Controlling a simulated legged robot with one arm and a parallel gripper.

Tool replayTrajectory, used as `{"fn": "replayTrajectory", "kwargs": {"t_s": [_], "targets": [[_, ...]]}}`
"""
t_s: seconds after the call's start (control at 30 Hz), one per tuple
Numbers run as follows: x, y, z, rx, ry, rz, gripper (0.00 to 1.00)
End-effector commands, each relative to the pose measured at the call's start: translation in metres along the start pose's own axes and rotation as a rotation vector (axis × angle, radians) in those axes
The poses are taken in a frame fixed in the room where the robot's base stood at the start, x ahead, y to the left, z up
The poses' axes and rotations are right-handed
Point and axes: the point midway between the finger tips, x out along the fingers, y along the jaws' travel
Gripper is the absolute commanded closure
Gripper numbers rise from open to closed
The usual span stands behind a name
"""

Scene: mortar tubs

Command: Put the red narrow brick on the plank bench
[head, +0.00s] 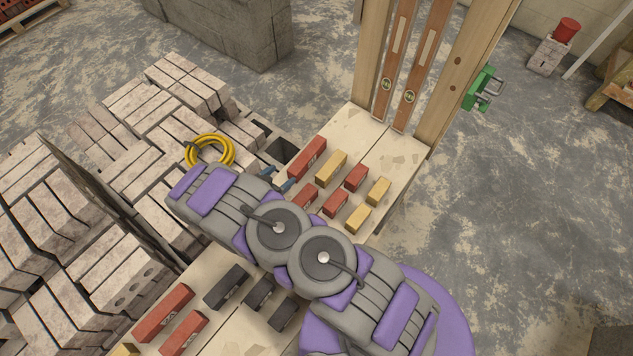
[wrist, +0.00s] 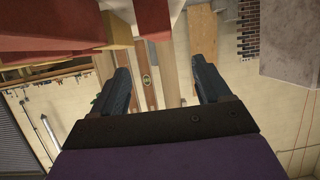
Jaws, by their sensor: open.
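Several red bricks lie on a pale plank surface (head: 352,128) in the head view. A long one (head: 307,158) is at its left edge, with shorter ones (head: 356,177) (head: 335,202) beside it. Two more red bricks (head: 162,313) (head: 184,333) lie at the lower left. I cannot tell which is the narrow one, or whether this surface is the plank bench. My gripper (head: 279,178) is just left of the upper group, partly hidden by my arm. In the wrist view my gripper (wrist: 160,56) is open and empty; a large red brick (wrist: 50,40) is close at upper left.
Yellow bricks (head: 331,168) and dark bricks (head: 227,287) share the surface. My arm covers its middle. Tall boards (head: 398,75) stand at the far end. A yellow hose coil (head: 210,151) and grey blocks (head: 130,130) are at left.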

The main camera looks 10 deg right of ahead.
Motion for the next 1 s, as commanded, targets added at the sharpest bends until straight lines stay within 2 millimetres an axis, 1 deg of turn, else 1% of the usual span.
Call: {"fn": "replayTrajectory", "kwargs": {"t_s": [0.2, 0.27, 0.37, 0.47, 0.5, 0.6, 0.67, 0.7, 0.83, 0.93, 1.0], "targets": [[0.000, -0.002, -0.002, 0.004, -0.008, -0.005, 0.23], [0.001, -0.008, -0.006, 0.012, -0.026, -0.018, 0.23], [0.000, -0.027, -0.019, 0.036, -0.093, -0.063, 0.23], [-0.002, -0.054, -0.041, 0.067, -0.186, -0.136, 0.23], [-0.005, -0.065, -0.051, 0.079, -0.226, -0.170, 0.23], [-0.013, -0.085, -0.076, 0.095, -0.322, -0.248, 0.23], [-0.019, -0.095, -0.093, 0.100, -0.378, -0.295, 0.23], [-0.024, -0.101, -0.104, 0.101, -0.410, -0.327, 0.23], [-0.042, -0.110, -0.141, 0.094, -0.519, -0.426, 0.23], [-0.058, -0.109, -0.170, 0.077, -0.595, -0.497, 0.23], [-0.070, -0.105, -0.189, 0.058, -0.645, -0.544, 0.23]]}}
